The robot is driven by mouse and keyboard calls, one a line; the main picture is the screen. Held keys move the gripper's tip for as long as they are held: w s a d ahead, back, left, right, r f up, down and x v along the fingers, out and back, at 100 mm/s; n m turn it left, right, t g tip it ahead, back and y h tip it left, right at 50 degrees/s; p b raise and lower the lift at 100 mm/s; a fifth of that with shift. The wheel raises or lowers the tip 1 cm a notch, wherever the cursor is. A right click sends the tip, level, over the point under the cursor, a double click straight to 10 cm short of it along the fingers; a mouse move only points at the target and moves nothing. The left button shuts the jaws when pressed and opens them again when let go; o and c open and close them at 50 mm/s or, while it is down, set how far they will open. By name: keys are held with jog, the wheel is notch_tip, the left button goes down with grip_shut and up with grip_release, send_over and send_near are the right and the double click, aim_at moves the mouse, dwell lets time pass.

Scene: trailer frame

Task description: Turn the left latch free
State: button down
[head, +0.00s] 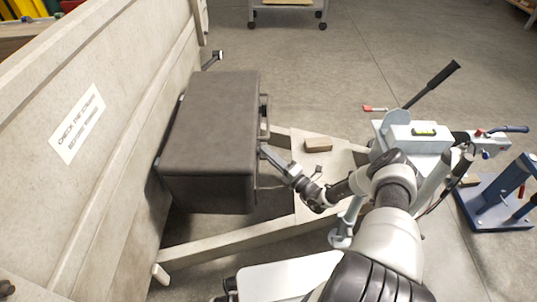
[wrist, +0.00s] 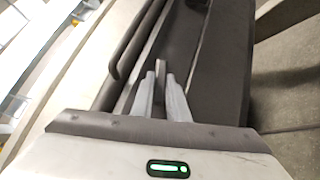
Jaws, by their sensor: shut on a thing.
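The dark grey box (head: 210,135) is fixed against the trailer's side panel, lid down. My gripper (head: 264,149) reaches its right-hand face, near the lower end in the head view. In the wrist view my two fingers (wrist: 160,78) are close together, with a narrow light piece (wrist: 161,70) between them. I take this to be the left latch; its shape and turn are mostly hidden by the fingers. In the head view the latch is hidden behind the gripper. Another dark fitting (head: 263,106) shows further up the same face.
The trailer's drawbar frame (head: 215,243) runs below the box. A small wooden block (head: 318,145) lies on its plate. A light blue-grey unit with a black-handled lever (head: 433,84) stands to the right. A blue stand (head: 500,200) is beyond it.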

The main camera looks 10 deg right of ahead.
jog(key=n+y, duration=0.2)
jog(key=n, duration=0.1)
jog(key=n+t+y, duration=0.1)
jog(key=shift+w+a+f+n, duration=0.1)
jog(key=shift+f+n, duration=0.2)
jog(key=shift+n, duration=0.1)
jog(key=shift+y, duration=0.4)
jog(key=c, duration=1.7)
grip_release()
jog(key=s+d, duration=0.3)
jog(key=s+d+p, duration=0.1)
jog(key=s+d, duration=0.1)
jog(key=s, duration=0.1)
jog(key=s+d, duration=0.3)
jog(key=s, duration=0.1)
jog(key=shift+d+f+p, duration=0.2)
jog(key=shift+d+p, duration=0.1)
jog(key=shift+d, duration=0.05)
